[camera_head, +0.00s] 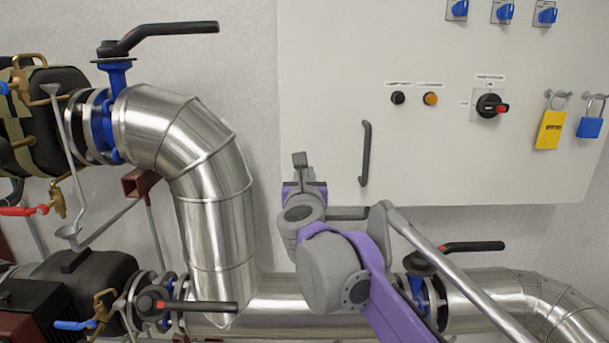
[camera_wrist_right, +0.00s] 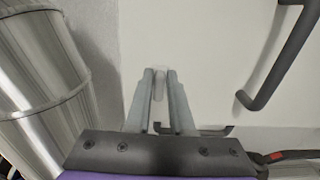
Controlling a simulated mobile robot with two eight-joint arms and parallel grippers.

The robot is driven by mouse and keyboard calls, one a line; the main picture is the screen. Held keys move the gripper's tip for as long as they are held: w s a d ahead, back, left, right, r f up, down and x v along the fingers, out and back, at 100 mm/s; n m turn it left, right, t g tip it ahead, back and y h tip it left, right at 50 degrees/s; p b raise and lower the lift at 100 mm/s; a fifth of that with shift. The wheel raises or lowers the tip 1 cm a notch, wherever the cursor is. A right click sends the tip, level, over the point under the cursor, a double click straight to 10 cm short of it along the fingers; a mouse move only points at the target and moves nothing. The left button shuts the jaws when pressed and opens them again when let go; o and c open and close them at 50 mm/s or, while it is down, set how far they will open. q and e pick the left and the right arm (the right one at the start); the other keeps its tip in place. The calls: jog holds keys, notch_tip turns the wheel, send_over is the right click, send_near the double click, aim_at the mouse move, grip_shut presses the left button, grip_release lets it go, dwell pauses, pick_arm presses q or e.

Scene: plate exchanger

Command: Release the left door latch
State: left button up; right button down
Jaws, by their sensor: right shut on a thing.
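The white cabinet door (camera_head: 330,100) fills the upper right of the head view. My right gripper (camera_head: 300,160) is raised in front of its lower left part, and hides what is behind it. In the right wrist view the two grey fingers (camera_wrist_right: 160,76) are close together, shut on a small pale grey piece (camera_wrist_right: 158,92), which seems to be the left door latch. It is mostly hidden between the fingers. A dark door handle (camera_head: 365,152) stands to the right of the gripper, apart from it. My left gripper is not in view.
A large silver pipe (camera_head: 215,200) bends down left of my arm. A black-handled valve (camera_head: 472,246) sits to the right of my arm, below the cabinet. A rotary switch (camera_head: 489,105) and padlocks (camera_head: 551,128) are on the cabinet's right. Bare wall lies left of the cabinet.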

jog(key=shift+n, duration=0.6)
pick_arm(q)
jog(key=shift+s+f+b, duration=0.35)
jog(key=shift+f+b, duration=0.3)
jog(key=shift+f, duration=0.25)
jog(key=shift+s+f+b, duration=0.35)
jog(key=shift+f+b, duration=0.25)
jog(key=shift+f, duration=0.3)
pick_arm(e)
jog(key=shift+a+f+n, duration=0.2)
jog(key=shift+n, duration=2.55)
jog(key=shift+a+f+n, duration=0.15)
jog(key=shift+f+n, duration=0.1)
jog(key=shift+n, duration=2.55)
jog(key=shift+a+f+n, duration=0.2)
jog(key=shift+n, duration=2.55)
jog(key=c, duration=0.8)
grip_release()
jog(key=shift+d, duration=0.15)
jog(key=shift+c, duration=0.2)
